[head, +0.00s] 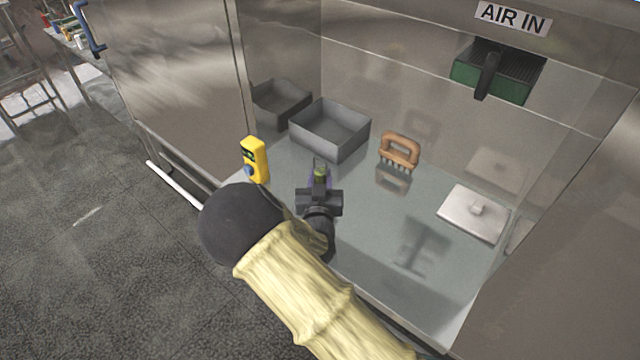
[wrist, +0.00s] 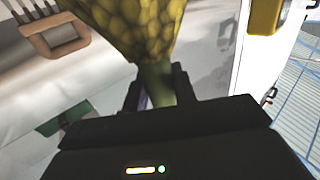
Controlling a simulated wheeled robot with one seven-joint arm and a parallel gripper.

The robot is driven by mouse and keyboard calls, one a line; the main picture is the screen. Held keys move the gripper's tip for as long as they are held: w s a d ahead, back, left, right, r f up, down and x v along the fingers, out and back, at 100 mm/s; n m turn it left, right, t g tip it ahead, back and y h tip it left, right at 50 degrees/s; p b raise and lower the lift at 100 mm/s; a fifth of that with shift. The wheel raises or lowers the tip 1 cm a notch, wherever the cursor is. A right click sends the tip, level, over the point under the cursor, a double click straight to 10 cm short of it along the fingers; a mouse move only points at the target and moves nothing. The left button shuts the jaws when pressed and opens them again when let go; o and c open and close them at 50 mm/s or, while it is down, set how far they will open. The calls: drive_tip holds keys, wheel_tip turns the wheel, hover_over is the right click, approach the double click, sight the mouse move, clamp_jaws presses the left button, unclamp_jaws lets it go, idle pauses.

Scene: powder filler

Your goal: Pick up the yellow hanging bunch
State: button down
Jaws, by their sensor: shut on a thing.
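The yellow bunch (wrist: 130,28), bumpy with a green stem, fills the top of the wrist view, and its upper part is cut off by the frame edge. My gripper (wrist: 157,84) is shut on the green stem, with one dark finger on each side. In the head view my gripper (head: 319,180) is over the cabinet floor, left of the middle, with a small green part showing between the fingers. The rest of the bunch is hard to make out there.
A yellow handheld box (head: 254,160) stands left of my gripper at the cabinet's edge. A grey bin (head: 330,128), a brown-handled brush (head: 398,152) and a metal lid (head: 473,213) lie around. A green vent (head: 515,88) is on the back wall.

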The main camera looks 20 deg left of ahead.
wheel_tip(320, 180, up, 9)
drive_tip(key=shift+r+b, duration=0.15)
drive_tip(key=shift+b, duration=0.55)
idle(1.4)
